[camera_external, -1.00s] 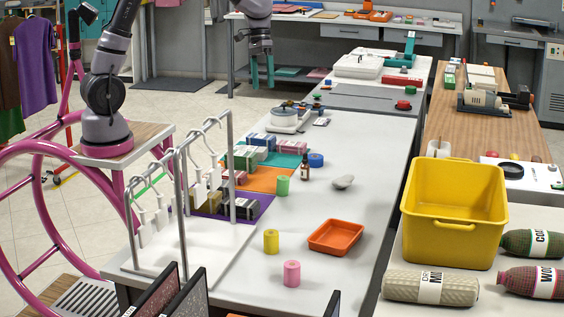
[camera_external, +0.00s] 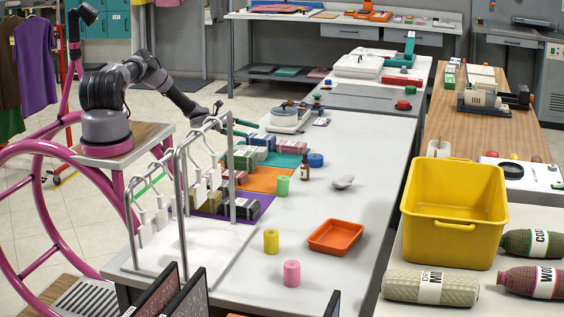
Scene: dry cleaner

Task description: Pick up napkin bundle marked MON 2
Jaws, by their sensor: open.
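Several small folded napkin bundles lie on coloured mats on the white table. On the teal mat (camera_external: 287,161) are a blue-grey bundle (camera_external: 263,142), a pinkish bundle (camera_external: 291,147) and a green bundle (camera_external: 245,159). Another pinkish bundle (camera_external: 237,177) is by the orange mat (camera_external: 262,180). Darker bundles (camera_external: 246,209) sit on the purple mat (camera_external: 266,200). Their markings are too small to read, so I cannot tell which is MON 2. My gripper (camera_external: 238,129) is open, at the table's left edge near the teal mat, partly hidden behind the metal rack. I see nothing held in it.
The metal rack (camera_external: 179,210) with white hangers stands between the camera and the bundles. An orange tray (camera_external: 336,237) and yellow bin (camera_external: 454,250) are further right.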

